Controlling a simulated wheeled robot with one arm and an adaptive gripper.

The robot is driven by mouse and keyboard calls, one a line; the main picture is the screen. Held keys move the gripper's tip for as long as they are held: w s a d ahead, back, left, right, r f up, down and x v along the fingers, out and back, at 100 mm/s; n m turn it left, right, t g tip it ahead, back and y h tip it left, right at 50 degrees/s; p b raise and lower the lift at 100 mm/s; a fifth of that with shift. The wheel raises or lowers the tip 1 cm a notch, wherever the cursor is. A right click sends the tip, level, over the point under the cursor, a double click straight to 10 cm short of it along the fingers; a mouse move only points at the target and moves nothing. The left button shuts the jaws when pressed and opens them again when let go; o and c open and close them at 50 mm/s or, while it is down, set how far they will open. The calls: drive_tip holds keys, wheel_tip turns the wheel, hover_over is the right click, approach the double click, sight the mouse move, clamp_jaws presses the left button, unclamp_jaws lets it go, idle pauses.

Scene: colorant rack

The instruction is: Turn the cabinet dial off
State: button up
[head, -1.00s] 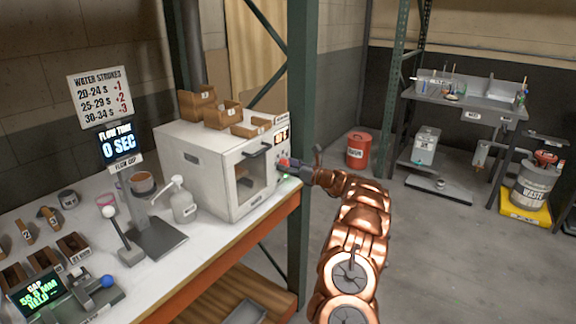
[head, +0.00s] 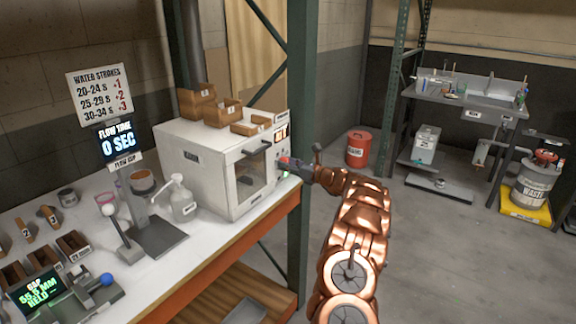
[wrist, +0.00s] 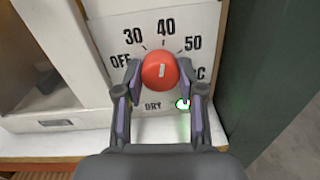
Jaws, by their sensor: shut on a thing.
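The white cabinet (head: 205,165) stands at the back end of the bench with its glass door closed. Its red dial (wrist: 160,71) is on the front panel at the door's right, with marks OFF, 30, 40 and 50 around it. In the wrist view the dial's pale pointer line stands nearly upright, close to the 40 mark. My gripper (wrist: 160,76) is shut on the dial, one finger on each side. A green light (wrist: 183,104) glows below the dial, beside the word DRY. In the head view my gripper (head: 292,164) partly hides the dial.
Small wooden boxes (head: 222,112) sit on top of the cabinet. A green rack post (head: 300,120) rises close to the cabinet's right. A pump bottle (head: 184,205) and a flow cup stand (head: 158,240) are left of it. Open floor lies to the right.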

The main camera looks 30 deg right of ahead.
drive_tip(key=shift+f+b, duration=0.15)
drive_tip(key=shift+b, duration=0.15)
drive_tip(key=n+b, duration=0.2)
drive_tip(key=b, duration=0.1)
drive_tip(key=n+b, duration=0.1)
drive_tip(key=b, duration=0.2)
drive_tip(key=shift+f+n, duration=0.2)
drive_tip(key=shift+n, duration=0.2)
drive_tip(key=n+b, duration=0.5)
drive_tip(key=b, duration=0.2)
drive_tip(key=shift+n, duration=0.3)
drive_tip(key=n+b, duration=0.4)
drive_tip(key=shift+r+n+b, duration=0.1)
drive_tip(key=shift+n+b, duration=0.2)
drive_tip(key=shift+r+n+b, duration=0.1)
drive_tip(key=shift+n+b, duration=1.2)
drive_tip(key=shift+n, duration=0.6)
drive_tip(key=o, duration=1.1)
drive_tip(key=shift+r, duration=0.1)
drive_tip(key=shift+o, duration=0.2)
